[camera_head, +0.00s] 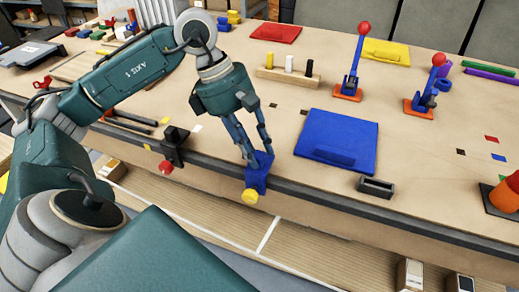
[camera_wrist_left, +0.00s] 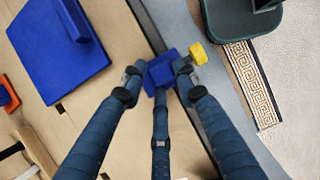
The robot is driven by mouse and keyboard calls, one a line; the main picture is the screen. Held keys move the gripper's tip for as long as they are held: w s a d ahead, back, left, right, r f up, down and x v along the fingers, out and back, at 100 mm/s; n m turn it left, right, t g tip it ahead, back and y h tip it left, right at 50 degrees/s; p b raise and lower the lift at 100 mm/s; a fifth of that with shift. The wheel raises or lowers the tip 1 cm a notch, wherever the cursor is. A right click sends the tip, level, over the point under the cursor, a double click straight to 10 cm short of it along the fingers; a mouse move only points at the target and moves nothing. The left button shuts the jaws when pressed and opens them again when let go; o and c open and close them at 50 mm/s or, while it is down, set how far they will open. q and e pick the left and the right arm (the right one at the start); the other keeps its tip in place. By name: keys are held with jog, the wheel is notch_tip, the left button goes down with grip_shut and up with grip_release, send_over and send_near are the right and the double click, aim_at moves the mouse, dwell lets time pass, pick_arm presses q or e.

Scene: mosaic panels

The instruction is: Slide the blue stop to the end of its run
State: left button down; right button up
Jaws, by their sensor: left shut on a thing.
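The blue stop (camera_head: 259,176) sits at the dark front edge of the table, with a yellow knob (camera_head: 250,197) on its front side. My left gripper (camera_head: 256,155) reaches down over the stop and is shut on it. In the left wrist view, the stop (camera_wrist_left: 163,70) lies between the fingertips, and the yellow knob (camera_wrist_left: 198,54) sticks out over the front side. The fingers hide part of the stop. My right gripper is not in view.
A black clamp with a red knob (camera_head: 166,167) sits on the same edge, left of the stop. A blue panel (camera_head: 338,136) lies right of it. A small dark tray (camera_head: 376,187) is near the edge farther right. The edge strip between stop and tray looks clear.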

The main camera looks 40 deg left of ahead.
pick_arm(q)
jog(key=c, duration=1.5)
grip_release()
jog(key=shift+s+d+f, duration=0.1)
jog(key=shift+s+f, duration=0.1)
jog(key=shift+s, duration=0.15)
jog(key=shift+w+r, duration=0.1)
jog(key=shift+r, duration=0.15)
jog(key=shift+r, duration=0.25)
jog(key=v, duration=1.1)
jog(key=shift+s+r, duration=0.25)
